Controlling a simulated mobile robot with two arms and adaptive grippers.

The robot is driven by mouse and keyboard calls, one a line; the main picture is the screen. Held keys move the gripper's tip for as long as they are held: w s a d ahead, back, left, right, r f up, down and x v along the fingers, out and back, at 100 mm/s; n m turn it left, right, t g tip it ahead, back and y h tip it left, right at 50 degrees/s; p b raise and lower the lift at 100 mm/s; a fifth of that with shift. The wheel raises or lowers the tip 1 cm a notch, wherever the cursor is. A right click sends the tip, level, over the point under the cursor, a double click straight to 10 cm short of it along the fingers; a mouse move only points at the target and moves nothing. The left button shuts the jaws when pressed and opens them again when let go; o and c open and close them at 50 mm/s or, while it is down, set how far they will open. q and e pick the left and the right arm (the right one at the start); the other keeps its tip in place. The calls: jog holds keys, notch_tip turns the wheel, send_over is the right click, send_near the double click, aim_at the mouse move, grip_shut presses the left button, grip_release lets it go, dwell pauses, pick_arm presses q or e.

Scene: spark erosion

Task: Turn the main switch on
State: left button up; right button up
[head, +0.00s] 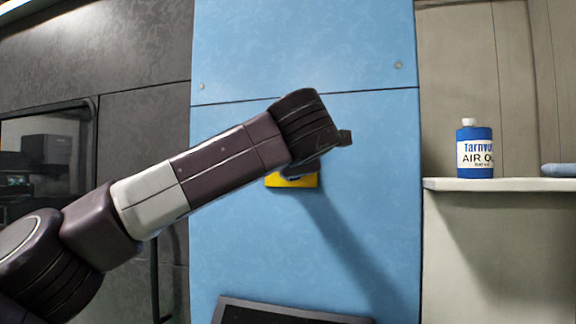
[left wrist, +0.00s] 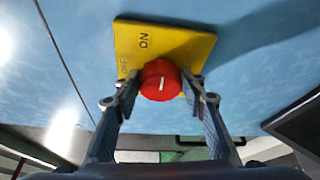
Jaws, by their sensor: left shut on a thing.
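The main switch has a red round knob (left wrist: 158,80) on a yellow plate (left wrist: 185,45) marked ON and OFF. The knob carries a short white line, which appears nearly upright in the left wrist view. In the head view, part of the yellow plate (head: 304,181) shows below my left wrist, on the blue panel; the knob is hidden there. My left gripper (left wrist: 161,88) is shut on the red knob, one finger on each side. Its fingers are hidden behind the arm in the head view. My right gripper is not in view.
A blue panel (head: 240,50) fills the middle. A dark screen (head: 285,312) juts out at its bottom. At the right, a shelf (head: 520,185) holds a blue bottle (head: 474,145). A dark cabinet with a window (head: 45,150) stands at the left.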

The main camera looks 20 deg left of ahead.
pick_arm(q)
jog(key=shift+m, duration=0.3)
dwell(0.4)
jog(key=o, duration=1.2)
jog(key=shift+w, duration=0.1)
jog(key=shift+c, duration=0.2)
jog(key=v, duration=1.2)
jog(key=shift+f, duration=0.15)
jog(key=shift+d, duration=0.1)
